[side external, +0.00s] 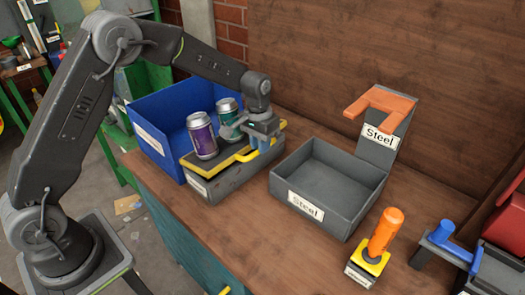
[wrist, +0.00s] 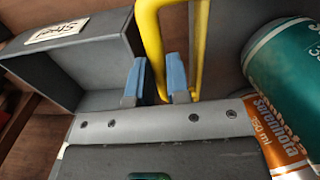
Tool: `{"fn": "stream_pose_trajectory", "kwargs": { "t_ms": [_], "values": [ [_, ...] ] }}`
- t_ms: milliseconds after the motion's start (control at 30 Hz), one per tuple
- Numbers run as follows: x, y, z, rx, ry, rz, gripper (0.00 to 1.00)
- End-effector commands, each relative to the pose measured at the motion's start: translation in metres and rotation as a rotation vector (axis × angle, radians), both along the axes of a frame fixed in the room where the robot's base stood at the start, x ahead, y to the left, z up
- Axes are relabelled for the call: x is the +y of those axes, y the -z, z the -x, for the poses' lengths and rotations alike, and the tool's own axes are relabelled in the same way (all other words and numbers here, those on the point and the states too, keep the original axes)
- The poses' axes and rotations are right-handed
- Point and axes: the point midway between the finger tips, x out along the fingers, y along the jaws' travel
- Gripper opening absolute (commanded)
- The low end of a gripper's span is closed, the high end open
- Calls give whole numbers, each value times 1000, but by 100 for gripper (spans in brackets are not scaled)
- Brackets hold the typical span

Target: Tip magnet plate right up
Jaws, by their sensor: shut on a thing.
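The magnet plate (side external: 222,163) is a dark flat plate with a yellow handle (side external: 246,155) along its right side. It lies on top of a grey box. A purple can (side external: 202,136) and a teal can (side external: 229,117) stand on it. My gripper (side external: 264,142) is at the handle's right end. In the wrist view my blue fingertips (wrist: 157,95) sit either side of one leg of the yellow handle (wrist: 150,35), shut on it. A teal can and an orange can (wrist: 280,140) show at the right.
A blue bin (side external: 172,102) stands behind and left of the plate. An open, empty grey Steel bin (side external: 310,207) stands to its right. Beyond are a Steel-labelled stand with an orange fork (side external: 378,100), an orange-handled tool (side external: 385,232) and a blue hook (side external: 447,243).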

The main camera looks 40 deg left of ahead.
Motion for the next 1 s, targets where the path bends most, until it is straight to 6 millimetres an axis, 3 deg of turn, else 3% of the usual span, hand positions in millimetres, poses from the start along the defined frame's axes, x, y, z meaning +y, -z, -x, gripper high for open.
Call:
{"fn": "stream_pose_trajectory", "kwargs": {
  "t_ms": [1000],
  "values": [
    [56,-74,0,-1,-2,510,0]
  ]
}}
